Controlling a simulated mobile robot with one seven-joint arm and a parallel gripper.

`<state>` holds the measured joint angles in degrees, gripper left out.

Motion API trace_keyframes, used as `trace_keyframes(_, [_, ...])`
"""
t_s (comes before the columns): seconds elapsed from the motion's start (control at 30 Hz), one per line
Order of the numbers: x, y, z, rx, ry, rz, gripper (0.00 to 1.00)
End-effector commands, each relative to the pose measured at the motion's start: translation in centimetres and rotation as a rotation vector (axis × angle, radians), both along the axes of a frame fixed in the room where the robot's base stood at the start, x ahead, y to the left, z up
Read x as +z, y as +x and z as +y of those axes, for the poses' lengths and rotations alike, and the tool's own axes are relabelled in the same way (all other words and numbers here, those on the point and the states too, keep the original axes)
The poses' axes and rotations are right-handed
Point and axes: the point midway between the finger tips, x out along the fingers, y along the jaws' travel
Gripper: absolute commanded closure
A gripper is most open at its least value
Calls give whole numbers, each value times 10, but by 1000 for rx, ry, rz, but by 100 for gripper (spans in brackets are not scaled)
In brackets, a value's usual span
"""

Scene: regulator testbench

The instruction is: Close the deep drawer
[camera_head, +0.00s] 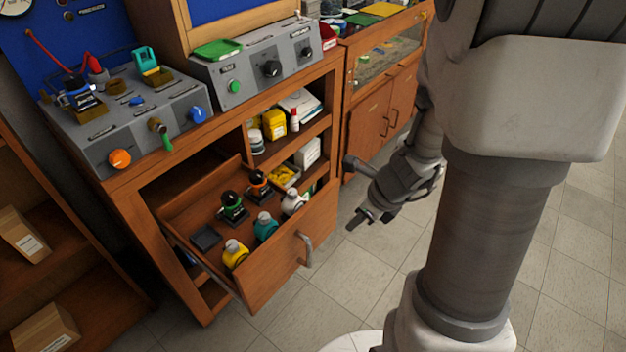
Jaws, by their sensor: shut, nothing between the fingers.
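The deep drawer (275,284) is a wooden drawer pulled out of the bench cabinet, with a grey metal handle (306,250) on its front panel. Inside it stand several small items, among them a yellow bottle (235,254), a teal bottle (265,227), a white bottle (292,202) and a green-and-black item (232,207). My gripper (353,224) is shut and empty. In the picture it is to the right of the drawer front and handle, apart from them.
Grey control panels (130,110) stand on the bench top. A shelf unit with boxes (22,234) is at left. A closed cabinet (385,115) is behind my arm. Tiled floor (370,265) before the drawer is clear.

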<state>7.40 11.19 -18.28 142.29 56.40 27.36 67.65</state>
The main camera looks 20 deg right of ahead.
Motion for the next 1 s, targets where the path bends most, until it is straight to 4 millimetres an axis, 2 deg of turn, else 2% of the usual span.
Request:
trace_keyframes(0.17, [-17, 4, 2, -11, 1, 4, 100])
trace_keyframes(0.7, [-101, 30, 22, -5, 1, 3, 100])
trace_keyframes(0.77, [-93, 41, 29, -1, 0, 0, 100])
trace_keyframes(1.0, [-92, 60, 43, -4, 0, 1, 100])
